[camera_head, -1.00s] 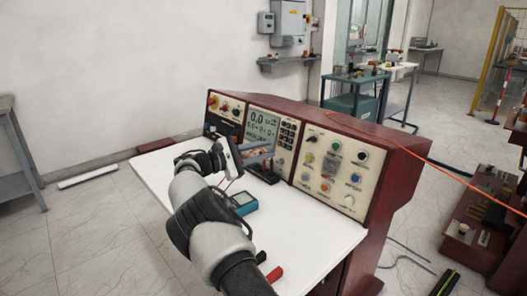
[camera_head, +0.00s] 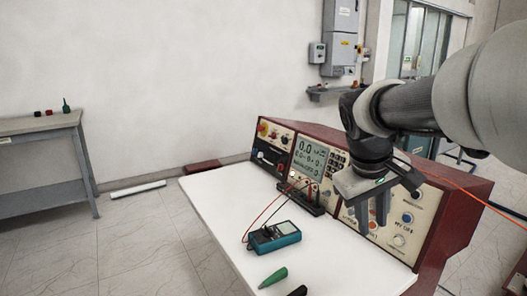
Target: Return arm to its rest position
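My arm reaches in from the upper right of the head view. My gripper (camera_head: 373,224) points down in front of the right part of the console panel (camera_head: 402,222), above the white desk top (camera_head: 225,235). Its two fingers are apart with nothing between them. The fingers and arm hide part of the panel's knobs and buttons. A teal multimeter (camera_head: 275,238) lies on the desk, left of and below the gripper in the picture, with red and black leads running toward the panel.
A green plug-like piece (camera_head: 273,277) and a black one (camera_head: 297,291) lie at the desk's near edge. A grey side table (camera_head: 40,125) with small items stands at the left. A white bar (camera_head: 138,190) lies on the floor. The floor between is clear.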

